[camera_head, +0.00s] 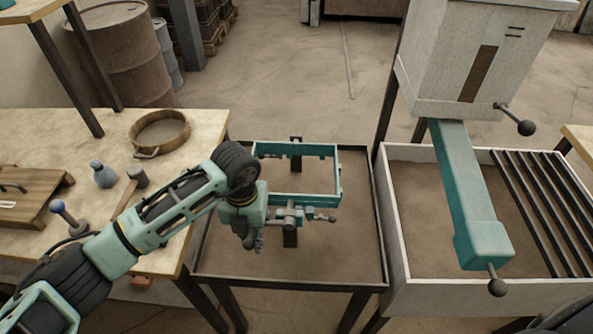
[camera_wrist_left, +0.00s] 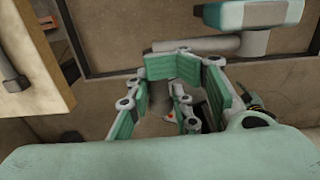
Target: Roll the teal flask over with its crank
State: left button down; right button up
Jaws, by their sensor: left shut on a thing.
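The teal flask (camera_head: 296,192) is an open rectangular frame held level between a far and a near dark post over a sand-filled tray. Its crank (camera_head: 310,216) is on the near side, a grey and teal bar with a small knob pointing right. My left gripper (camera_head: 256,243) is just left of the crank, shut on its handle; the arm partly hides the contact. In the left wrist view the green-padded fingers (camera_wrist_left: 178,70) close together beside a grey rod (camera_wrist_left: 195,45) that joins a teal block. My right gripper is not seen.
A wooden table (camera_head: 205,125) at left holds a round sieve (camera_head: 159,132), a blue bottle (camera_head: 103,174) and a mallet (camera_head: 137,178). At right, a grey hopper (camera_head: 450,60) with a teal chute (camera_head: 465,185) stands over a pale sand bin (camera_head: 398,240). The tray's sand (camera_head: 340,250) is clear.

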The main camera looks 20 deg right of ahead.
pick_arm(q)
jog(key=shift+w+r+p, duration=0.2)
jog(key=shift+r+p, duration=0.45)
jog(key=shift+r, duration=0.35)
jog(key=shift+s+r, duration=0.1)
jog(key=shift+r, duration=0.25)
jog(key=shift+d+r+p, duration=0.25)
jog(key=shift+r+p, duration=0.15)
jog(key=shift+r, duration=0.2)
jog(key=shift+d+r+p, duration=0.25)
jog(key=shift+r+p, duration=0.1)
jog(key=shift+r, duration=0.2)
jog(key=shift+s+d+r+b, duration=0.45)
jog(key=shift+s+d+r, duration=0.55)
jog(key=shift+d, duration=2.05)
jog(key=shift+s+d+r+b, duration=0.45)
jog(key=shift+s+d+r, duration=0.55)
jog(key=shift+d, duration=2)
jog(key=s+d+f+b, duration=0.2)
jog(key=d+f+b, duration=0.2)
jog(key=f+b, duration=0.4)
jog(key=shift+d+f+b, duration=0.15)
jog(key=shift+b, duration=0.15)
